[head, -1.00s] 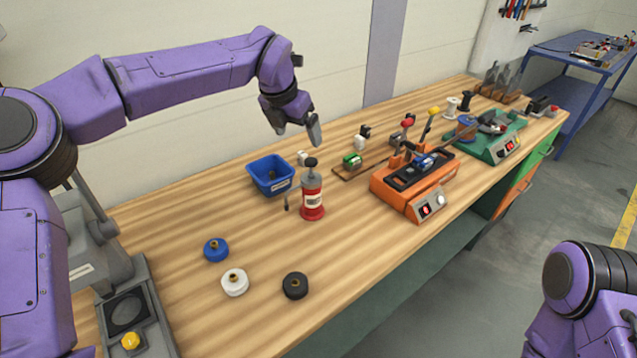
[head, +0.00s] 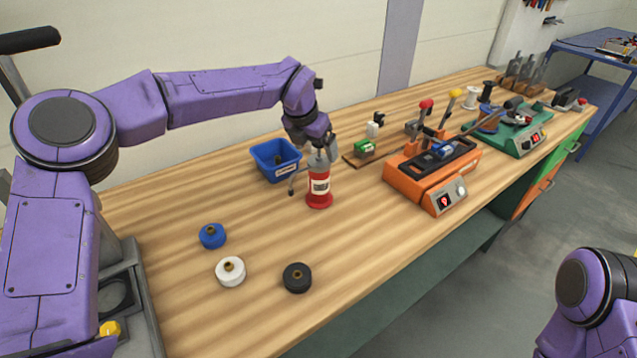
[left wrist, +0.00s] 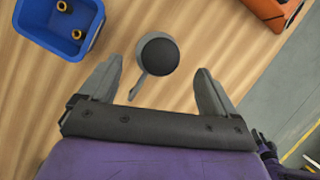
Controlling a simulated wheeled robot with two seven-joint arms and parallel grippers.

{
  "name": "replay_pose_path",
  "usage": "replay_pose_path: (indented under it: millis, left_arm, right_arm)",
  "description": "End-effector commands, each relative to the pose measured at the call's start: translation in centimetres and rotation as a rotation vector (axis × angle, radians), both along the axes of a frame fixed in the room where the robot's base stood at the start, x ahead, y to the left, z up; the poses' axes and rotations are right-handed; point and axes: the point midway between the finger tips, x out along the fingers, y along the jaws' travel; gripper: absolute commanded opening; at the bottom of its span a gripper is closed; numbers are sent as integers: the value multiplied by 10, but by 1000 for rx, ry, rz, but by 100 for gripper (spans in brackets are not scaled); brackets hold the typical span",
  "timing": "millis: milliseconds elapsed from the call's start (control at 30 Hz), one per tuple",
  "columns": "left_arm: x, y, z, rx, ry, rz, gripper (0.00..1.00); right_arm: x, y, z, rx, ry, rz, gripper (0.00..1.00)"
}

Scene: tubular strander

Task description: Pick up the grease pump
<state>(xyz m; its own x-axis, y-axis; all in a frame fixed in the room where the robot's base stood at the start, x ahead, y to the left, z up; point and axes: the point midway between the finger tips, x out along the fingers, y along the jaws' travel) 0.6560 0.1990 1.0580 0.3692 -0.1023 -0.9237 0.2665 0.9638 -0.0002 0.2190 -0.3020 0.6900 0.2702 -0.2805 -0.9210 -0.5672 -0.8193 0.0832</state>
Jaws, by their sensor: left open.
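The grease pump (head: 319,188) stands upright on the workbench, with a red base, a grey upper body and a label. In the left wrist view its dark round top (left wrist: 158,56) shows from above, with a grey lever at its side. My left gripper (head: 322,154) is open at the top of the pump in the head view. In the left wrist view the open fingers (left wrist: 155,95) stand to either side, with the pump top slightly ahead of the gap between them. Contact cannot be told.
A blue bin (head: 277,164) with brass-coloured fittings stands just left of the pump. Blue (head: 212,236), white (head: 230,271) and black (head: 297,278) round caps lie in front. An orange machine (head: 432,178) and a green machine (head: 515,135) stand to the right.

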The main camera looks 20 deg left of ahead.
Motion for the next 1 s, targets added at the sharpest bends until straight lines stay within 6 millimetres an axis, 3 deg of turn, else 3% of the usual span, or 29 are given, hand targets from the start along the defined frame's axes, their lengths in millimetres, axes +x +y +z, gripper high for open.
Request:
replay_pose_path:
  millis: [167, 300, 533, 567, 833, 1000]
  left_arm:
    - [14, -1, -23, 2, 5, 0, 90]
    - [22, -2, -43, 1, 2, -1, 90]
    - [23, -3, -48, 0, 0, 0, 90]
    - [23, -3, -48, 0, 0, 0, 87]
    - [23, -3, -48, 0, 0, 0, 0]
    - [24, -3, -45, -1, -5, 0, 0]
  right_arm:
    - [0, 0, 21, 0, 0, 0, 43]
    - [0, 0, 24, 0, 0, 0, 43]
    - [0, 0, 23, 0, 0, 0, 43]
    - [0, 0, 23, 0, 0, 0, 43]
    - [0, 0, 23, 0, 0, 0, 43]
    - [0, 0, 23, 0, 0, 0, 43]
